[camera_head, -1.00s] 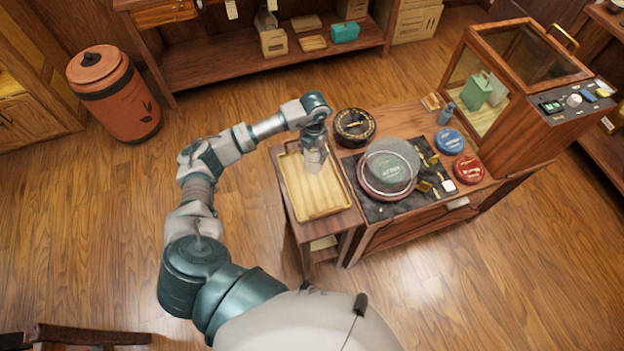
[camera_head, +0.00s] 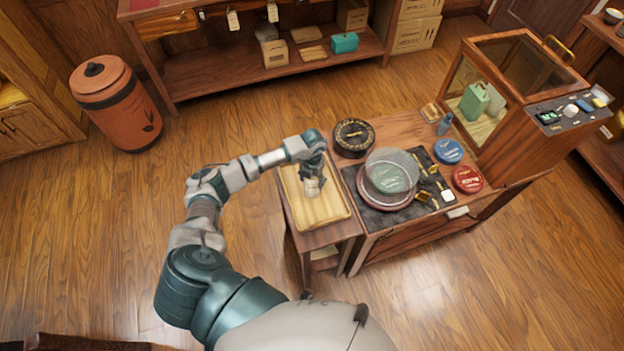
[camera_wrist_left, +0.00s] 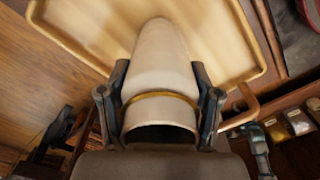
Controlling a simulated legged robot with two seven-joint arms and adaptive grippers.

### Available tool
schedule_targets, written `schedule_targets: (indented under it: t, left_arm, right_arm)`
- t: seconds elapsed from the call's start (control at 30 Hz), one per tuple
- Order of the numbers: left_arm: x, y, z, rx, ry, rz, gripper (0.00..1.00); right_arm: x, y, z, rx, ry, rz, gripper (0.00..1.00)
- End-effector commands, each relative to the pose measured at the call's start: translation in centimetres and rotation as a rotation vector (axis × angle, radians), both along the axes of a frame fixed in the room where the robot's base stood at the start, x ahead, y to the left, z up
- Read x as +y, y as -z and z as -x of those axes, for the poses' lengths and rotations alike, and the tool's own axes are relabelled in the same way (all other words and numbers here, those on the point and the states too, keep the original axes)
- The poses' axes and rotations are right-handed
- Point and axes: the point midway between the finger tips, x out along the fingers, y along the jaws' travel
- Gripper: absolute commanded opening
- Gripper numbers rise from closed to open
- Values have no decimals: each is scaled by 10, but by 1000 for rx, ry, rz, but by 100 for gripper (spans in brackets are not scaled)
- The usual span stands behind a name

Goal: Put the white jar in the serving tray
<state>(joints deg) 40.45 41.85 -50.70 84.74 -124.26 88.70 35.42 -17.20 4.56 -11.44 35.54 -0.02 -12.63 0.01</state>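The white jar (camera_wrist_left: 160,65) fills the middle of the left wrist view, pale with a gold band around it. My left gripper (camera_wrist_left: 160,100) has a finger on each side of the jar, and both appear to touch it near the band. In the head view my left gripper (camera_head: 312,180) is over the wooden serving tray (camera_head: 335,214), with the small pale jar (camera_head: 312,188) below it. The tray's rim also shows in the left wrist view (camera_wrist_left: 262,62). I cannot tell whether the jar's base touches the tray. My right gripper is not in view.
Right of the tray, the table holds a dark mat (camera_head: 385,217) with a round glass-covered stand (camera_head: 390,175). A black round tin (camera_head: 353,138), blue tin (camera_head: 448,151) and red tin (camera_head: 467,179) stand around it. A wood-and-glass cabinet (camera_head: 530,130) is at the right.

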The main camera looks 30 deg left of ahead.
Motion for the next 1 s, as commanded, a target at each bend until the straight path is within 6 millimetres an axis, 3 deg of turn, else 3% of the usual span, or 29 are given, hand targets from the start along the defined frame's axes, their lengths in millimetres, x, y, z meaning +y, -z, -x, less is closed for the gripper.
schedule_targets:
  t: [0.03, 0.1, 0.47, 0.57, 1.0]
  left_arm:
    - [-1, 1, 1, 3, 1, 1, 77]
    - [0, 1, 1, 3, 1, 1, 88]
    - [0, -3, 0, 1, 1, 1, 88]
    - [0, -16, -1, -1, 1, 3, 88]
    - [0, -105, -2, -1, 1, 2, 88]
  right_arm:
    - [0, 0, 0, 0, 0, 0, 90]
    - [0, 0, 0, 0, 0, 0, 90]
    - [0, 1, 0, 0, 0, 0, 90]
    - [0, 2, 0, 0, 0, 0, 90]
    - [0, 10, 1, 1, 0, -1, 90]
